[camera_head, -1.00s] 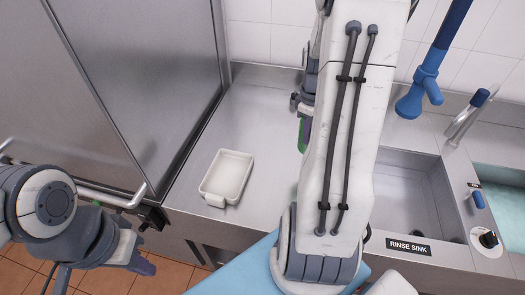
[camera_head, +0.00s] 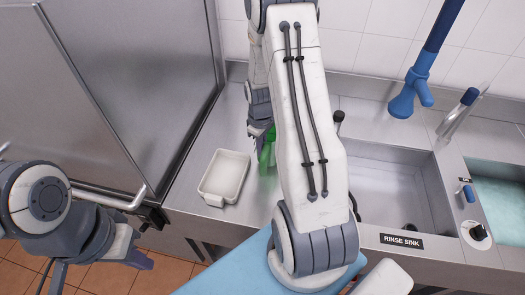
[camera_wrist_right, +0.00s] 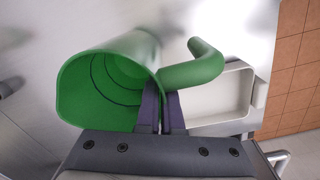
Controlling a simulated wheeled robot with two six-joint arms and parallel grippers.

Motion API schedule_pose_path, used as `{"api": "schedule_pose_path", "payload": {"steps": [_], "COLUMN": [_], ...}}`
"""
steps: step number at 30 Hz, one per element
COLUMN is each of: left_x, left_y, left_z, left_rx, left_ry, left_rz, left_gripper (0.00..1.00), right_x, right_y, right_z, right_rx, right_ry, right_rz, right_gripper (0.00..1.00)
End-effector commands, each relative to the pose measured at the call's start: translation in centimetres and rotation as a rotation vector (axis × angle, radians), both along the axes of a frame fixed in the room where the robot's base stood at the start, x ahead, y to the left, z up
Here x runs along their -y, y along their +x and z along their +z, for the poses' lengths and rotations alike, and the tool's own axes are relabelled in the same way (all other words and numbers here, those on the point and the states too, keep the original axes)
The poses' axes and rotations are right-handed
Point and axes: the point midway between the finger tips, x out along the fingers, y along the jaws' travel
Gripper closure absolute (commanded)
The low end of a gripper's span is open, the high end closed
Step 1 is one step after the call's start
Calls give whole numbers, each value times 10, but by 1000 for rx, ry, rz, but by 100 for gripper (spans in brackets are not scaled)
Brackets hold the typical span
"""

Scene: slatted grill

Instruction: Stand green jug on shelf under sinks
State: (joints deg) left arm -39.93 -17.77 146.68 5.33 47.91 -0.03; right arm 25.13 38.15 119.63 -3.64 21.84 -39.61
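The green jug (camera_head: 267,148) shows partly behind my right arm, over the steel counter just right of the white tray. In the right wrist view the jug (camera_wrist_right: 105,85) has its open mouth toward the camera and its handle (camera_wrist_right: 195,68) to the right. My right gripper (camera_wrist_right: 161,112) has its fingers close together at the handle side and is shut on the jug. The exact grip spot is partly hidden. My left gripper (camera_head: 140,262) is empty at the lower left, low over the floor; its finger gap is unclear. The shelf under the sinks cannot be made out.
A white tray (camera_head: 209,196) sits on the steel counter (camera_head: 226,140). The rinse sink (camera_head: 385,200) and another sink with pale water (camera_head: 500,205) are to the right, with a blue sprayer (camera_head: 412,95) and a tap (camera_head: 458,115) behind. A steel appliance (camera_head: 125,90) stands left.

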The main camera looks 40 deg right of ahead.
Motion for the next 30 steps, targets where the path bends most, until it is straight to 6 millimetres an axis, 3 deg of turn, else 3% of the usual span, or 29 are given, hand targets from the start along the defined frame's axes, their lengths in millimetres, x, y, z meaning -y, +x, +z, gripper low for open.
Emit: {"api": "schedule_pose_path", "payload": {"steps": [6,18,21,30], "left_x": [0,0,0,0], "left_y": [0,0,0,0], "left_z": [11,6,8,8], "left_rx": [0,0,0,0], "left_ry": [0,0,0,0], "left_rz": [-2,-1,-1,-1], "left_gripper": [100,100,100,100], "right_x": [0,0,0,0], "right_y": [-1,-1,-1,-1], "right_z": [-24,-30,-29,-28], "right_rx": [-2,0,0,0], "right_ry": [2,0,0,0], "right_rz": [-1,0,0,0], "right_gripper": [100,100,67,67]}}
